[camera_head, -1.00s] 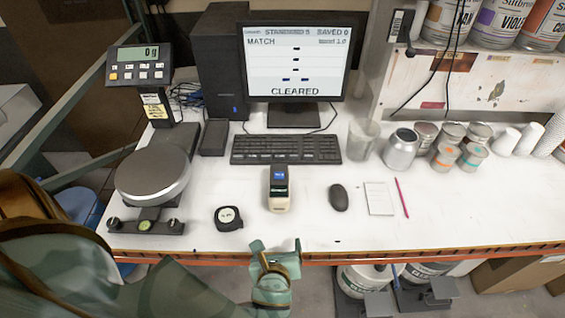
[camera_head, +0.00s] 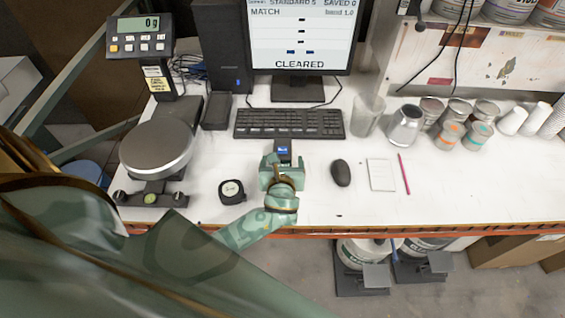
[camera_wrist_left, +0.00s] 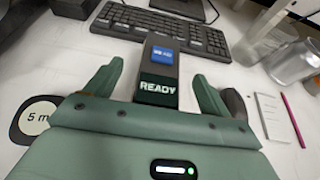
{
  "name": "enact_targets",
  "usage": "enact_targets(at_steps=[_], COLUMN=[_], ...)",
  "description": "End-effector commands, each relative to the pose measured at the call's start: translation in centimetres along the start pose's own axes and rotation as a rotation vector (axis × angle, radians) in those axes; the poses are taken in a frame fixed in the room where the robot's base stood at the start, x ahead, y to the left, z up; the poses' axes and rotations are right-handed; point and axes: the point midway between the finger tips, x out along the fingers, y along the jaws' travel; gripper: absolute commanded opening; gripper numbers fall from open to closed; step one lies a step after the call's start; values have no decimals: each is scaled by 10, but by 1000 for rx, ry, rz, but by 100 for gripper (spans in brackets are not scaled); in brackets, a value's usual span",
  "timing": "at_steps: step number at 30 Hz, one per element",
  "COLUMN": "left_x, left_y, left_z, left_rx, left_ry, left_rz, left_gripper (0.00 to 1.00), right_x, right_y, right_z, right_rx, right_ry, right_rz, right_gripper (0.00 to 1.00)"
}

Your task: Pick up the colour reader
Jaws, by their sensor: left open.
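The colour reader (camera_head: 283,147) is a small dark upright-looking device with a blue patch on top, on the white bench in front of the keyboard. In the left wrist view the colour reader (camera_wrist_left: 160,72) shows its blue patch and a "READY" display. My left gripper (camera_head: 279,165) is over its near part and hides its lower body. In the wrist view my left gripper (camera_wrist_left: 152,90) is open, with one finger on each side of the reader and gaps visible between. My right gripper is not in view.
A keyboard (camera_head: 289,123) lies just behind the reader. A mouse (camera_head: 341,173) is to the right and a tape measure (camera_head: 231,191) to the left. A scale (camera_head: 157,148) stands farther left. Cans (camera_head: 404,126) stand at the right. The front edge is close.

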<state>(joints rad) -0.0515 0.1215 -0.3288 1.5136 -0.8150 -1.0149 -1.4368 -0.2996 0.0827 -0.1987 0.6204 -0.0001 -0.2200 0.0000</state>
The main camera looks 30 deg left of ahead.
Motion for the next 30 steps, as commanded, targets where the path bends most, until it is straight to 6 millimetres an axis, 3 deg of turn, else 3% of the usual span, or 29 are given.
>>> enact_targets(at_steps=[5, 13, 21, 30], left_x=[26, 29, 29, 28], left_y=[0, 0, -1, -1], left_z=[-1, -1, 1, 4], left_rx=[1, 0, -1, -1], left_ry=[-1, 1, -3, -2], left_rz=[1, 0, 0, 0], left_gripper=[82, 82, 7, 6], right_x=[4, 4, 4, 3], right_y=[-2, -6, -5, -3], right_z=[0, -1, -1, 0], right_rx=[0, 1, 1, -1], right_ry=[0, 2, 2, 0], right_rz=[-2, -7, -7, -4], right_gripper=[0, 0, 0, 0])
